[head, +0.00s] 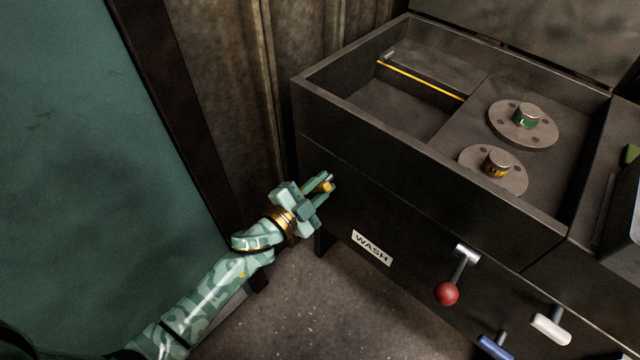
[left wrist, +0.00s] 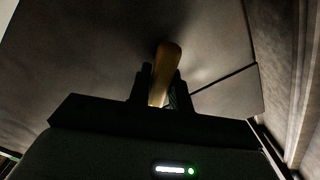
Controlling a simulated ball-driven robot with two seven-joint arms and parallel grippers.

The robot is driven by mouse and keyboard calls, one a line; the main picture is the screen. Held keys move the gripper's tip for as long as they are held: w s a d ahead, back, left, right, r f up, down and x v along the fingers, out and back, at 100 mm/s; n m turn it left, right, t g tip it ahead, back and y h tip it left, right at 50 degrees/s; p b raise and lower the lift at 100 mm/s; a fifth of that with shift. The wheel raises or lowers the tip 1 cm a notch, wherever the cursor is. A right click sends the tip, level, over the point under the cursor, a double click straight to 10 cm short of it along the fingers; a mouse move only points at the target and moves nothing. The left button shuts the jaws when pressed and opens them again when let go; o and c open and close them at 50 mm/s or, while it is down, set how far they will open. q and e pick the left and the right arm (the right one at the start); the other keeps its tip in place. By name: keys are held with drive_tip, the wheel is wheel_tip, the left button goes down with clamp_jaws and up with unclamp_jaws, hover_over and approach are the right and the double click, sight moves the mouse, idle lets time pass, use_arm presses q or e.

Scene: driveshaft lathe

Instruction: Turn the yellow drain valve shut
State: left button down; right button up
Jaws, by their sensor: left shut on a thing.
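The yellow drain valve (head: 326,186) is on the left end of the dark wash cabinet's front, and only a small part of its handle shows in the head view. In the left wrist view the yellow handle (left wrist: 165,72) stands up between the two dark fingers, slightly tilted. My left gripper (head: 325,184) is shut on this handle; its green fingers hide most of the valve in the head view. The valve's stem and body are hidden. My right gripper is in neither view.
The open wash basin (head: 400,105) holds two flanged discs, one with a green band (head: 524,122) and one with a yellow band (head: 494,170). A WASH label (head: 372,248), a red-knobbed lever (head: 447,293), and white (head: 551,330) and blue (head: 494,347) handles are on the front.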

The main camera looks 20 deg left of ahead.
use_arm(q)
drive_tip(key=m, duration=0.2)
drive_tip(key=shift+d+f+m, duration=0.1)
drive_tip(key=shift+f+m, duration=0.05)
drive_tip(key=shift+m, duration=0.25)
drive_tip(key=m, duration=0.2)
drive_tip(key=shift+f+m+b, duration=0.1)
drive_tip(key=shift+m+b, duration=0.2)
drive_tip(key=shift+f+m, duration=0.1)
drive_tip(key=shift+m, duration=0.8)
drive_tip(key=shift+m+b, duration=0.3)
drive_tip(key=shift+m, duration=0.4)
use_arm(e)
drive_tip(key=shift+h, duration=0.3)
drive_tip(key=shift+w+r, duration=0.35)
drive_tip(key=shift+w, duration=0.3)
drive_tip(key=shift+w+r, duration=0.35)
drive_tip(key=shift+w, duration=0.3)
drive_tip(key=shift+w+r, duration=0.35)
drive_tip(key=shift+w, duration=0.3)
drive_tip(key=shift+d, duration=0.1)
use_arm(q)
drive_tip(key=c, duration=1.3)
unclamp_jaws()
drive_tip(key=shift+s, duration=0.1)
